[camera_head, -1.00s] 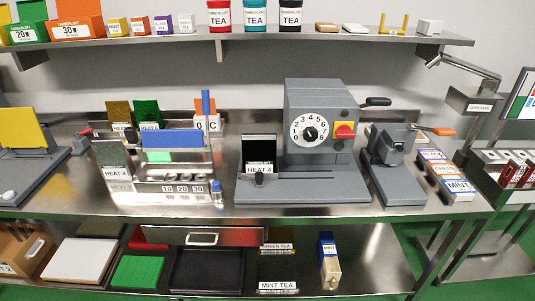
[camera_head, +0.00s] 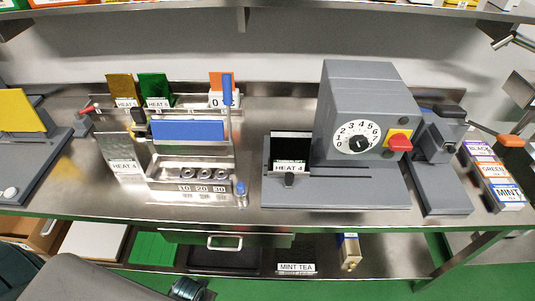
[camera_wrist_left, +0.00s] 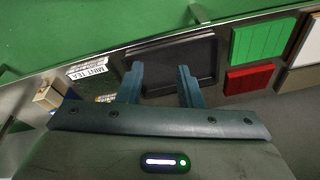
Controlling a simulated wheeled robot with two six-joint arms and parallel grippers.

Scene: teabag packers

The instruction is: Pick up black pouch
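A black upright panel that looks like the black pouch (camera_head: 291,146) stands behind a HEAT 4 label (camera_head: 290,167), on the base of the grey dial machine (camera_head: 360,110). I cannot tell for certain that it is a pouch. My left gripper shows in the left wrist view (camera_wrist_left: 160,84) with its two fingers apart and nothing between them. It is near the lower shelf's black tray (camera_wrist_left: 205,60), well below and left of the black panel. My left arm enters the head view at the bottom left. My right gripper is not in view.
A metal rack with a blue bar (camera_head: 188,130) stands left of the dial machine. A lever press (camera_head: 440,150) and labelled boxes (camera_head: 494,172) stand to its right. The lower shelf holds a green block (camera_head: 153,248) and a MINT TEA label (camera_head: 296,268).

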